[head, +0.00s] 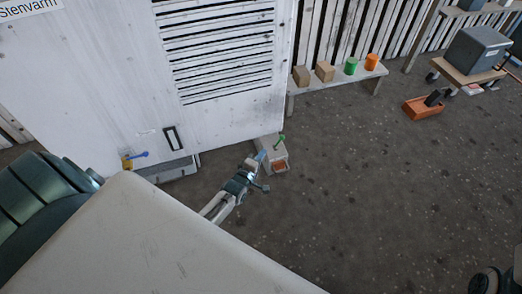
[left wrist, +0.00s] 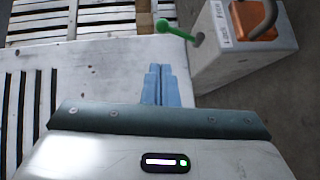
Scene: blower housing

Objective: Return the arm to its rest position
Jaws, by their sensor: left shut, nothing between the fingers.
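My left gripper (head: 262,156) is shut and empty, its pale blue fingers together. In the left wrist view its fingers (left wrist: 161,86) stand side by side with nothing between them. In the head view the fingertips are close to a grey box (head: 267,143) with a green lever (head: 280,140) and an orange part. My right gripper is not in view.
A white louvred housing (head: 215,105) stands behind, with a blue lever (head: 138,155) low on its front. A bench (head: 340,80) holds blocks and cylinders. An orange-brown toolbox (head: 423,107) and a cart (head: 465,73) stand at right. The middle floor is clear.

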